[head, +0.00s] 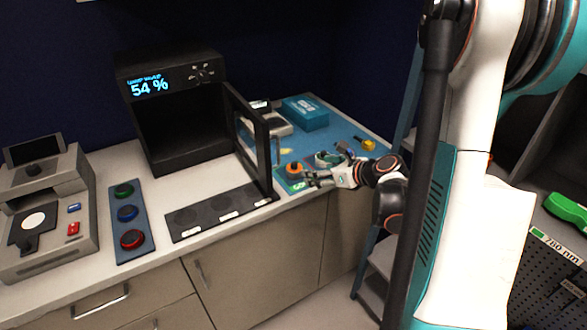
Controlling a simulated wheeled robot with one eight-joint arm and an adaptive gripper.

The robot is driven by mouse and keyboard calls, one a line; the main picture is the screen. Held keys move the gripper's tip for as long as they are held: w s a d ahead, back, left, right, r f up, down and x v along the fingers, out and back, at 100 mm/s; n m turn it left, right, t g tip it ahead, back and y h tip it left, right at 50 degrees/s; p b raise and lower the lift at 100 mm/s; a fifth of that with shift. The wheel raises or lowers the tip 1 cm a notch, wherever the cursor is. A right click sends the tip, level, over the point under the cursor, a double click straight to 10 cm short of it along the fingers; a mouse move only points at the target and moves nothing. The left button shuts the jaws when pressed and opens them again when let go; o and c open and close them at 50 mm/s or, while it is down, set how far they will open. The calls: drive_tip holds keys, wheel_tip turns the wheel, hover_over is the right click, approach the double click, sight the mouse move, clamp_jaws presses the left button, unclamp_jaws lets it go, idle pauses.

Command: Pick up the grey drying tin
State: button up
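My gripper (318,179) is over the front part of the blue mat, at the right of the counter, pointing left. Its fingers are small and overlap other items, so I cannot tell whether it is open or shut. An orange-topped round item (294,169) sits just left of the fingers. A small grey-blue item (344,149) lies behind the gripper on the mat; I cannot tell whether it is the grey drying tin. No other clear grey tin shows, and the gripper hides part of the mat.
A black oven (172,68) reading 54 % has its door (250,138) swung open beside the mat. A black three-place plate (222,211) lies in front. Green, blue and red round items (128,213) stand left. A teal box (305,112) and yellow item (368,144) are on the blue mat (345,123).

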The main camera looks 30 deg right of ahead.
sight(296, 165)
drive_tip(key=b+x, duration=0.1)
drive_tip(key=x, duration=0.6)
drive_tip(key=shift+w+b, duration=0.2)
drive_tip(key=shift+b, duration=0.1)
drive_tip(key=shift+w+r+b+x, duration=0.2)
drive_tip(key=shift+b+x, duration=0.35)
drive_tip(key=shift+x, duration=0.85)
drive_tip(key=shift+w+r+b+x, duration=0.1)
drive_tip(key=shift+r+b+x, duration=0.3)
drive_tip(key=shift+x, duration=1.05)
drive_tip(key=shift+s+f, duration=0.1)
drive_tip(key=shift+c, duration=0.2)
drive_tip(key=c, duration=1.1)
